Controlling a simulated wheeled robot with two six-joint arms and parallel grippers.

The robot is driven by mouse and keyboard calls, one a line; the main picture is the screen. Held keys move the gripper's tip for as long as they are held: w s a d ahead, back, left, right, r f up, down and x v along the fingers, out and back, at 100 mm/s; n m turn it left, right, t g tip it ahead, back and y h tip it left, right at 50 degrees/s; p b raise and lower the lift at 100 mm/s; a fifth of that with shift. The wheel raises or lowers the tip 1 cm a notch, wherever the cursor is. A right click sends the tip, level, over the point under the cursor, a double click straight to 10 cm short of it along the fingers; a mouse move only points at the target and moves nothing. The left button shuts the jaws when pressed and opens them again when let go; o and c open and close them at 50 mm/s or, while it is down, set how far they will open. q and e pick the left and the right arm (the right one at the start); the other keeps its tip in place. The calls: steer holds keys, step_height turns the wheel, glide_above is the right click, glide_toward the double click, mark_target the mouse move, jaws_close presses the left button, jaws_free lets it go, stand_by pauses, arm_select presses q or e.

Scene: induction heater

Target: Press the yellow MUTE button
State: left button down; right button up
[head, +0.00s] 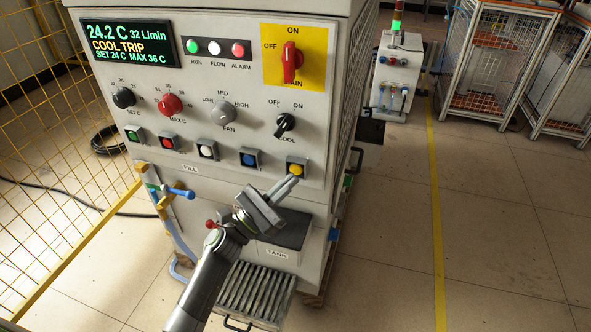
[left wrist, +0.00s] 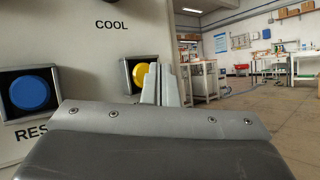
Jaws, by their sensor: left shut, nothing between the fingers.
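The yellow button (head: 296,170) sits in a dark square frame at the right end of the button row on the grey cabinet. In the left wrist view the yellow button (left wrist: 140,75) shows just left of my fingertips, partly covered by them. My left gripper (head: 292,181) is shut and empty, its fingertips just below the yellow button in the head view. The fingers (left wrist: 166,84) also show in the left wrist view. I cannot tell whether they touch the button. Its MUTE label is hidden behind the gripper. My right gripper is not in view.
A blue button (head: 249,160) sits left of the yellow one, with white (head: 207,151), red and green buttons farther left. The black COOL knob (head: 285,124) is above. A display (head: 129,45) reads COOL TRIP. Below are a tank (head: 287,229) and blue-handled valve (head: 180,192). Open floor lies right.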

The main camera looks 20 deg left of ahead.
arm_select(q)
steer(key=shift+s+a+p, duration=0.1)
steer(key=shift+s+p, duration=0.2)
steer(key=shift+s, duration=2.2)
steer(key=s, duration=1.1)
steer(key=shift+a, duration=0.15)
steer(key=shift+a, duration=0.1)
